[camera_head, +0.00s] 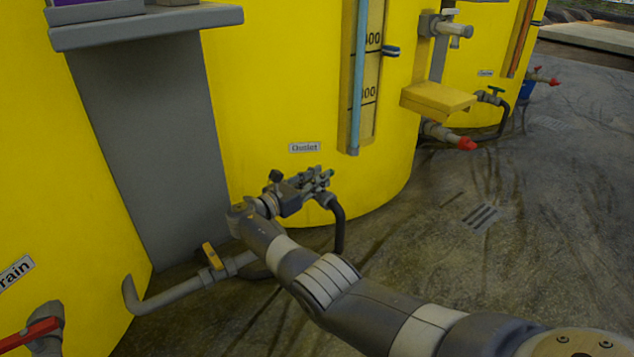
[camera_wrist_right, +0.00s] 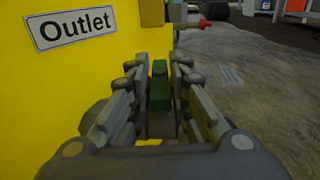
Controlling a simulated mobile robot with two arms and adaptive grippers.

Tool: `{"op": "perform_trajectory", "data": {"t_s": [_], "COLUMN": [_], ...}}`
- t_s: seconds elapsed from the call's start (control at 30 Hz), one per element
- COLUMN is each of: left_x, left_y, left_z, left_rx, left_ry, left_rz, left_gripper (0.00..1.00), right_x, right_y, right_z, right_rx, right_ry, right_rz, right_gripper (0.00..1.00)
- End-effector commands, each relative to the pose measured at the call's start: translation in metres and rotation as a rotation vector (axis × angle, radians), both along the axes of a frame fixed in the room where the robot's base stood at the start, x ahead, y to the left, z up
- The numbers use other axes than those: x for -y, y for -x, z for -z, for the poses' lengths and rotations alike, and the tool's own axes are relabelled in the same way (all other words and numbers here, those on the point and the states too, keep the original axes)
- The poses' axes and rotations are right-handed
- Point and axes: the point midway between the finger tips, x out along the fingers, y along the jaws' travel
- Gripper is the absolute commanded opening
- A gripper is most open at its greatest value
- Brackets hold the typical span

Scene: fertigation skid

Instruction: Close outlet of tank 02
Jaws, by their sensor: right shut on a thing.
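The yellow tank (camera_head: 255,100) in the middle carries an "Outlet" label (camera_head: 304,147), which also shows large in the right wrist view (camera_wrist_right: 75,25). My right gripper (camera_head: 322,178) is just below and right of that label, at the outlet fitting with a black hose (camera_head: 339,228). In the right wrist view, a green valve handle (camera_wrist_right: 159,88) stands between the two fingers of my right gripper (camera_wrist_right: 160,68), which is shut on it. The handle points away from the wrist camera. My gripper hides the valve body. No tank number is readable. My left gripper is out of view.
A grey pipe with a yellow-handled valve (camera_head: 212,256) runs low at left. A red-handled drain valve (camera_head: 30,335) is at lower left. A yellow step-like block (camera_head: 438,100) and a red-capped pipe (camera_head: 466,143) stick out at right. Open floor (camera_head: 480,260) lies right.

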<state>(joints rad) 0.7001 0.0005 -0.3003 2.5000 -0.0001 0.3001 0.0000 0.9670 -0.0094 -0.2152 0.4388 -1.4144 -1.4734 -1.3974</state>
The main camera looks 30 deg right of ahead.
Motion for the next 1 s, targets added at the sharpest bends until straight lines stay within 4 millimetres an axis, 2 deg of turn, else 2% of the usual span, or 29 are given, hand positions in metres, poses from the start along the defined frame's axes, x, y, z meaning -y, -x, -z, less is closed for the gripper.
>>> {"op": "perform_trajectory", "data": {"t_s": [0.47,0.5,0.57,0.87,1.0], "left_x": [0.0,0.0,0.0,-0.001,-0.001], "left_y": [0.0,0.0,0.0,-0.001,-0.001], "left_z": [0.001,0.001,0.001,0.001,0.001], "left_rx": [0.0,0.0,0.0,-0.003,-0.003], "left_ry": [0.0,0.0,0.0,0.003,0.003], "left_rz": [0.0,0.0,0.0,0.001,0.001], "left_gripper": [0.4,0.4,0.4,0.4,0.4], "right_x": [0.001,0.001,0.001,0.0,-0.009], "right_y": [0.0,0.0,0.0,0.0,0.001], "right_z": [0.0,0.0,0.0,0.0,0.001], "right_rx": [0.001,0.001,0.001,0.001,0.001], "right_ry": [-0.001,-0.001,-0.001,-0.001,-0.001], "right_rz": [0.005,0.005,0.005,0.005,0.003], "right_gripper": [0.0,0.25,0.35,0.35,0.35]}}
